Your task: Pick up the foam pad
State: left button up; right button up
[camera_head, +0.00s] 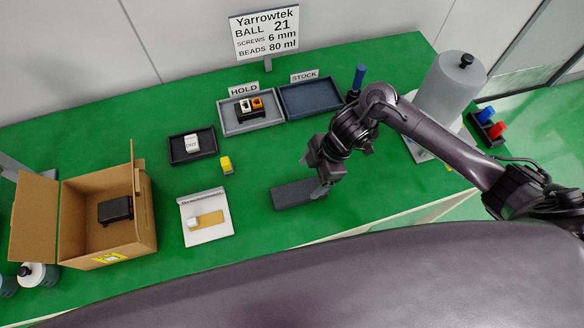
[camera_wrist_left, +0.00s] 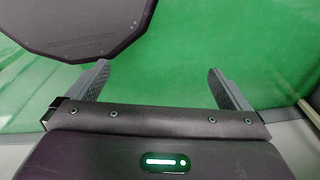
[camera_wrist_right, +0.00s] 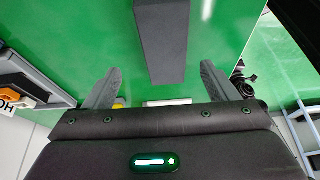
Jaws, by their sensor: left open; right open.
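The foam pad (camera_head: 292,194) is a dark grey flat block lying on the green table near its front edge, right of the white clipboard-like sheet. My right gripper (camera_head: 319,184) is over the pad's right end in the head view, its fingers pointing down. In the right wrist view the pad (camera_wrist_right: 162,40) lies lengthwise between and beyond the open fingers of the right gripper (camera_wrist_right: 160,76), with green showing on both sides. Contact cannot be told. My left gripper (camera_wrist_left: 160,76) is open and empty in the left wrist view, and out of the head view.
A yellow object (camera_head: 226,166) and a dark tray (camera_head: 172,148) lie behind-left of the pad. The HOLD tray (camera_head: 230,125) and STOCK tray (camera_head: 318,104) are farther back. An open cardboard box (camera_head: 82,212) stands left, a grey cylinder (camera_head: 445,95) right. Green table around the pad is clear.

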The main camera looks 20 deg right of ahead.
aim_at(300, 191)
jog(key=shift+d+f, duration=0.15)
jog(key=shift+s+a+f+p, duration=0.5)
jog(key=shift+s+a+f, duration=0.3)
jog(key=shift+a+f, duration=0.25)
jog(key=f, duration=0.2)
jog(key=a, duration=0.1)
jog(key=shift+w+f+p, duration=0.3)
jog(key=shift+w+f, duration=0.1)
jog(key=shift+a+f, duration=0.2)
jog(key=shift+f, duration=0.4)
jog(key=shift+c, duration=0.6)
jog(key=c, duration=0.5)
jog(key=shift+c, duration=1.1)
pick_arm(q)
jog(key=s, duration=0.1)
jog(key=s+r, duration=0.1)
jog(key=s, duration=0.1)
jog(key=shift+s+a+r, duration=0.1)
jog(key=shift+a+r, duration=0.05)
jog(key=shift+r, duration=0.15)
pick_arm(e)
jog(key=shift+c, duration=1.1)
